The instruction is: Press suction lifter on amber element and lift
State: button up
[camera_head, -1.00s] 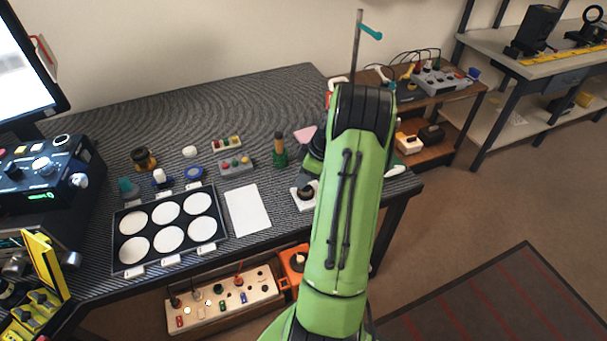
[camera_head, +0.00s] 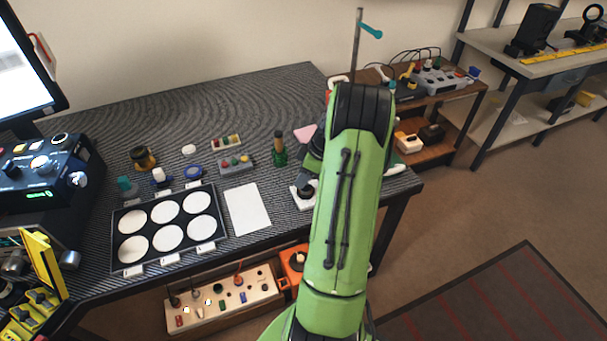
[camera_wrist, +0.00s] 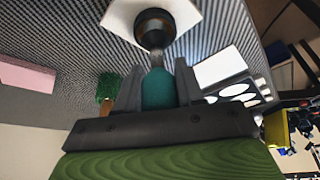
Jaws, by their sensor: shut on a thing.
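In the wrist view my gripper (camera_wrist: 158,90) is shut on a teal suction lifter (camera_wrist: 158,88). The lifter's narrow grey tip points at a dark round lens barrel (camera_wrist: 153,24) with a brownish band. The barrel stands on a white square pad (camera_wrist: 186,14). The tip overlaps the barrel's near edge in the picture; I cannot tell whether it touches. The amber element cannot be made out for certain. In the head view the barrel (camera_head: 306,189) sits on its pad near the table's front edge, just beside my arm, which hides most of the gripper.
A white sheet (camera_head: 247,209) and a black tray (camera_head: 117,256) with white round pads lie left of the barrel. A teal-topped item (camera_head: 127,187) is further left.

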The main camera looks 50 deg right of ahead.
jog(key=shift+f+b, duration=0.45)
dwell(0.9)
jog(key=shift+r, duration=0.1)
jog(key=shift+r+p, duration=3.95)
jog(key=shift+r, duration=1.55)
jog(key=shift+s+f, duration=0.1)
jog(key=shift+f, duration=0.05)
